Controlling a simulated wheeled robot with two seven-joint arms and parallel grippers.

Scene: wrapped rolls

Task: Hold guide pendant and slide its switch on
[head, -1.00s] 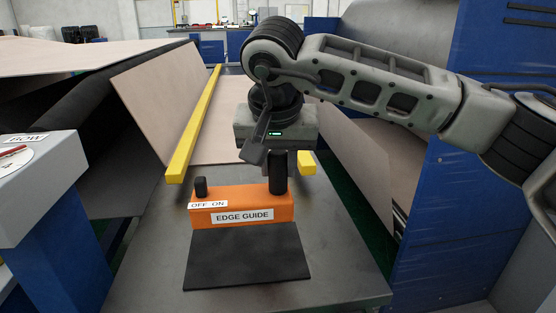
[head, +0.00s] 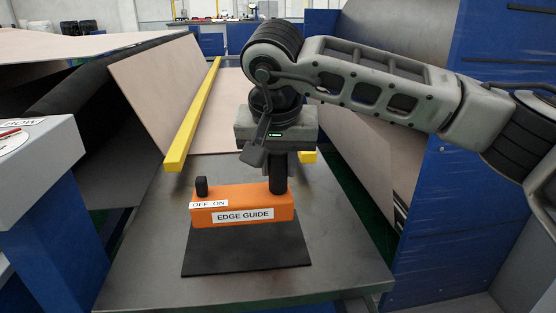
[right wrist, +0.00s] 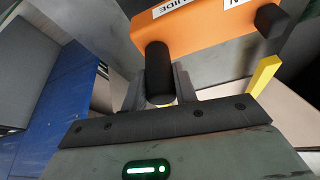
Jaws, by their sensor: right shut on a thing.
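The guide pendant (head: 242,203) is an orange box marked EDGE GUIDE, above the back part of a black mat (head: 245,252). It also shows in the right wrist view (right wrist: 200,32). Its black switch knob (head: 201,187) stands at the left end, over the word OFF. A black upright handle (head: 278,182) rises from its right end and shows in the right wrist view (right wrist: 158,70). My right gripper (head: 278,168) comes from above and is shut on this handle, a finger on each side in the right wrist view (right wrist: 159,88). Whether the pendant touches the mat is unclear. My left gripper is out of view.
A grey metal table (head: 140,255) carries the mat, with bare room around it. A yellow bar (head: 195,115) runs away behind the pendant. A grey-topped blue cabinet (head: 45,175) stands at left, blue panels (head: 465,190) at right.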

